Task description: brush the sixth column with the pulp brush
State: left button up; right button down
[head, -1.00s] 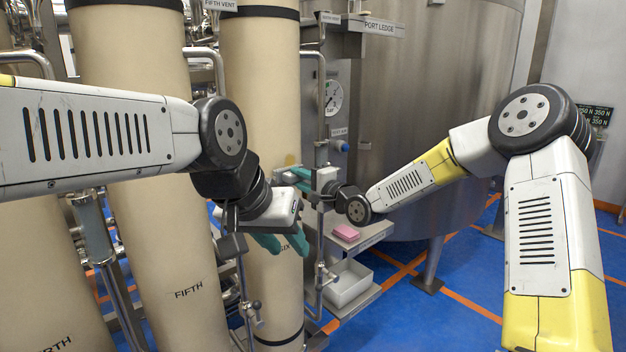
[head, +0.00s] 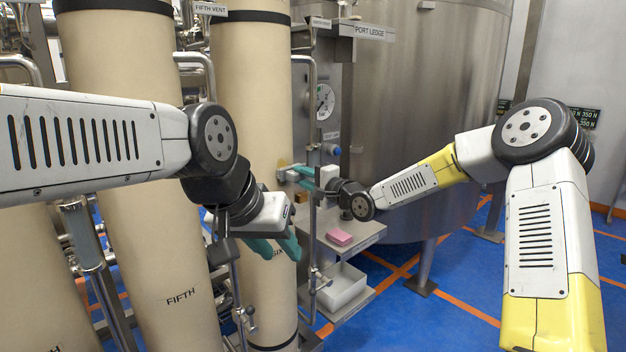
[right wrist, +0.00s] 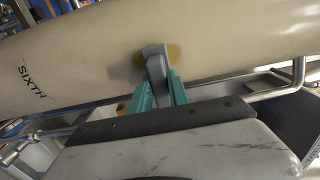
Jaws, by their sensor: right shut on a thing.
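The sixth column (head: 252,110) is a tall beige cylinder, and its "SIXTH" lettering shows in the right wrist view (right wrist: 32,82). My right gripper (head: 291,171) is beside its right edge. In the right wrist view, the teal fingers are shut on a grey piece, which I take for the pulp brush (right wrist: 155,66). The brush lies over a yellow-brown patch (right wrist: 176,56) on the column; whether it touches cannot be told for sure. My left gripper (head: 278,246) is in front of the column's lower part, its teal fingers apart and empty.
The fifth column (head: 125,110) stands to the left. Thin pipes and a gauge (head: 325,101) stand nearby. A large steel tank (head: 430,110) is behind.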

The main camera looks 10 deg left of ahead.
aim_at(282, 172)
jog(key=shift+s+a+r, duration=0.1)
jog(key=shift+s+a, duration=1.25)
jog(key=shift+s, duration=0.2)
jog(key=shift+r, duration=0.45)
jog(key=shift+w+d+f, duration=0.1)
jog(key=shift+w+d, duration=1.25)
jog(key=shift+w, duration=0.2)
jog(key=v, duration=0.6)
jog(key=shift+d, duration=0.1)
jog(key=shift+v, duration=1.45)
